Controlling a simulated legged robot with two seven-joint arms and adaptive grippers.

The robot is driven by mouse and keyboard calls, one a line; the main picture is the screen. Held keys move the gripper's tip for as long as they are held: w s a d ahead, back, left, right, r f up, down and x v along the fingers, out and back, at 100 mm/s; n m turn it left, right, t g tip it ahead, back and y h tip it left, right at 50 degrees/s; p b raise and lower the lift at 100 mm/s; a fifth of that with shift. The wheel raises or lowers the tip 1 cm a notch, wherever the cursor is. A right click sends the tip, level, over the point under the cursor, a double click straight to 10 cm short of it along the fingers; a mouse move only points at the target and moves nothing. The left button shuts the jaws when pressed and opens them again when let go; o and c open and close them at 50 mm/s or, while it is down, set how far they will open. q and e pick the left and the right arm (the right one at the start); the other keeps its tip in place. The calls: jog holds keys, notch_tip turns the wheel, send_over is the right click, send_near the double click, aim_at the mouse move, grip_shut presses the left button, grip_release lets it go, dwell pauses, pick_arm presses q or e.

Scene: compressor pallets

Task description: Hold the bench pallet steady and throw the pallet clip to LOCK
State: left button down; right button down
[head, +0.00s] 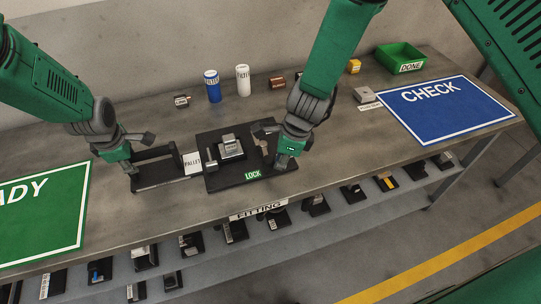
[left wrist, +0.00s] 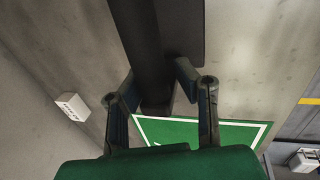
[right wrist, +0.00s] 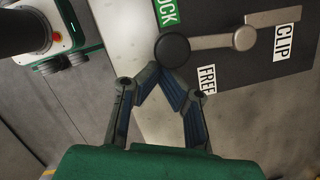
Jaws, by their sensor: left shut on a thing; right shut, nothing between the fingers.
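The black bench pallet (head: 222,182) lies on the bench with a grey metal block (head: 229,146) on it and a green LOCK label at its front edge. My left gripper (head: 138,154) is shut on the pallet's black handle (head: 160,181) at the left; the bar shows between its fingers in the left wrist view (left wrist: 145,45). The pallet clip (right wrist: 210,41) is a grey lever with a black knob, near the LOCK (right wrist: 168,12) and FREE (right wrist: 207,80) labels. Its knob lies between the two labels. My right gripper (right wrist: 162,80) is shut and empty, just beside the knob; contact is unclear.
A green mat (head: 45,215) lies at the left and a blue CHECK mat (head: 450,112) at the right. A blue can (head: 212,86), a white can (head: 243,80) and a green DONE bin (head: 401,58) stand behind. A lower shelf holds several small pallets.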

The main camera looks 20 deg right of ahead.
pick_arm(q)
jog(key=shift+d, duration=0.15)
pick_arm(e)
jog(key=a+m, duration=0.2)
jog(key=shift+a+m+t, duration=0.3)
jog(key=shift+w+a, duration=0.1)
jog(key=shift+a, duration=0.4)
jog(key=shift+r, duration=0.1)
jog(key=shift+s+d, duration=1.4)
jog(key=v, duration=0.9)
jog(key=shift+s+r, duration=0.15)
jog(key=shift+r, duration=0.2)
pick_arm(q)
jog(key=shift+w, duration=0.1)
